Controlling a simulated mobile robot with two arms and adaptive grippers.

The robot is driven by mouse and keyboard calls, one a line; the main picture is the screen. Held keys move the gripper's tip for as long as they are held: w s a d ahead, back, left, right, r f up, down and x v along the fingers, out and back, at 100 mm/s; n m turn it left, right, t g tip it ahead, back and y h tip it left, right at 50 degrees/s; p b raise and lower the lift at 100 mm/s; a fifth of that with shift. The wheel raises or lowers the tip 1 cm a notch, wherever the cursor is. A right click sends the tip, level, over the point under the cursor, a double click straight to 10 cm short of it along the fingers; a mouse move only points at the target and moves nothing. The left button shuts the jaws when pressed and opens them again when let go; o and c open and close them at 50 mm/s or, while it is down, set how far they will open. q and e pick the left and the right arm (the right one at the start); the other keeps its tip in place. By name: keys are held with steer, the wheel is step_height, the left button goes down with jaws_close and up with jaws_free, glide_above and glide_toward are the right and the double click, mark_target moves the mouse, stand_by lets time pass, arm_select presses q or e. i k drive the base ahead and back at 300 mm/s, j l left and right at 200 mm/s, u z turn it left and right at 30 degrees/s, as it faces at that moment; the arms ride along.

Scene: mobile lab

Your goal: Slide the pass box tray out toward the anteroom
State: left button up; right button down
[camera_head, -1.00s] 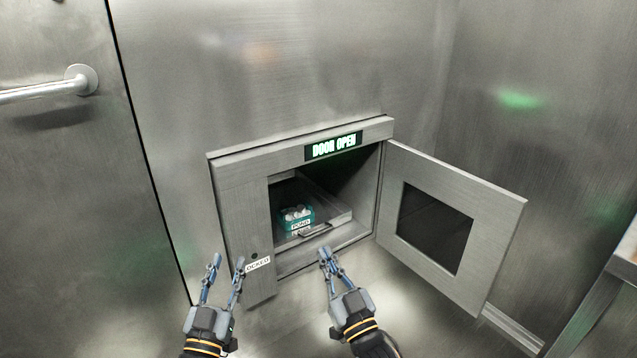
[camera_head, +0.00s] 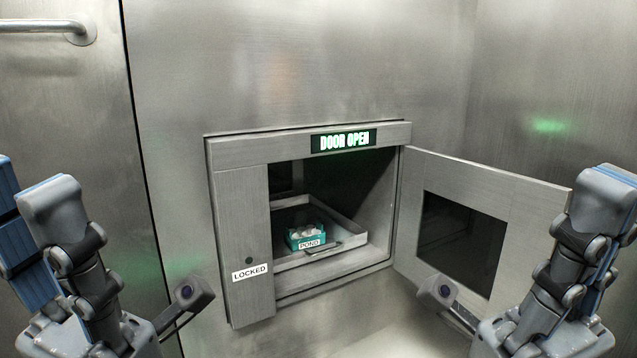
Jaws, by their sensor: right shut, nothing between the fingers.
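The pass box (camera_head: 238,205) is set in the steel wall, its door (camera_head: 505,185) swung out to the right. The grey tray (camera_head: 352,258) sits inside on the box floor, with a small handle (camera_head: 325,246) at its front. A teal container (camera_head: 291,241) labelled POND, with pale round items, stands on it. My right gripper (camera_head: 606,185) is raised close to the camera at the right edge, shut and empty, apart from the tray.
A lit DOOR OPEN sign (camera_head: 344,140) is above the opening. A bar handle (camera_head: 40,27) is at the upper left. The open door fills the space right of the opening; the space before the opening is clear.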

mark_target(342, 234)
steer(key=i+l+z, duration=0.15)
steer(key=i+l, duration=0.7)
steer(key=i, duration=0.15)
